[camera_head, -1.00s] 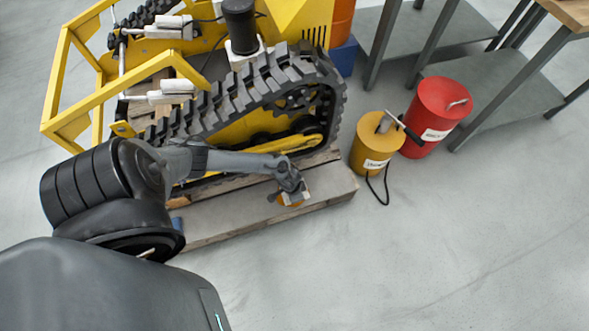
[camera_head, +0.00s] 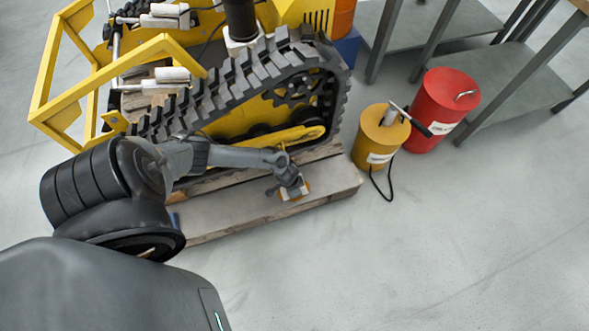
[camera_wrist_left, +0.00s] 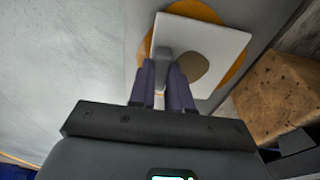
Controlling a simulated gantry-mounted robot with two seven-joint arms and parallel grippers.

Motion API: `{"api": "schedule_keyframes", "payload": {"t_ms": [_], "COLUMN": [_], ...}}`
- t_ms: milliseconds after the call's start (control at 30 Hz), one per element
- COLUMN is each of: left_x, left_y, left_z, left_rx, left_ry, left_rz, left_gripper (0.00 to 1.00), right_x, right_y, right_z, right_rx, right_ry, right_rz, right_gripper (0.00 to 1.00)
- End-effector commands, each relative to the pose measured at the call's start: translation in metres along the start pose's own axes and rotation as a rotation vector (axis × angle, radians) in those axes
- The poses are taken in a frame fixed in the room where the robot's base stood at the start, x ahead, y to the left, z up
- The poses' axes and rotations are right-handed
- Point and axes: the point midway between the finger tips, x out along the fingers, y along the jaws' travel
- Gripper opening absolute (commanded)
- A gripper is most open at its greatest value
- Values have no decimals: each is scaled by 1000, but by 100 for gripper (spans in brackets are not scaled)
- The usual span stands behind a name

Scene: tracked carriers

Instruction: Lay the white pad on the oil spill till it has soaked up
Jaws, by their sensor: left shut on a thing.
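The white pad (camera_wrist_left: 213,42) is a square sheet with a grey grip tab (camera_wrist_left: 163,59) and a round brown stain (camera_wrist_left: 194,69). My left gripper (camera_wrist_left: 167,70) is shut on the pad's tab. The pad lies over the oil spill (camera_wrist_left: 236,69), whose orange rim shows beyond its edges; whether the pad touches the surface everywhere I cannot tell. In the head view the left gripper (camera_head: 288,187) and pad (camera_head: 292,194) are low over the grey board (camera_head: 245,206) beside the track. My right gripper is not in view.
A yellow tracked machine (camera_head: 292,138) stands on wooden pallet boards close behind the left arm. A yellow canister (camera_head: 377,143) with a black hose and a red canister (camera_head: 450,92) stand to the right, by a metal bench (camera_head: 523,72). The front right floor is clear.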

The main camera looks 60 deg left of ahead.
Motion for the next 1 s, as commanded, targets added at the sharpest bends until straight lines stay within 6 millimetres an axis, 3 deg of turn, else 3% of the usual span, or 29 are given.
{"api": "schedule_keyframes", "payload": {"t_ms": [167,200,367,733,1000], "left_x": [3,4,3,-1,-36], "left_y": [0,0,0,0,0], "left_z": [0,0,0,0,0], "left_rx": [-1,-1,-1,1,1], "left_ry": [0,0,0,0,0], "left_rz": [0,0,0,-1,0], "left_gripper": [0,20,44,44,44], "right_x": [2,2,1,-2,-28], "right_y": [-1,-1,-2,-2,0], "right_z": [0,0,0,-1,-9], "right_rx": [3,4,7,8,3], "right_ry": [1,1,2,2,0], "right_rz": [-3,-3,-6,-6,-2], "right_gripper": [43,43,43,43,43]}}
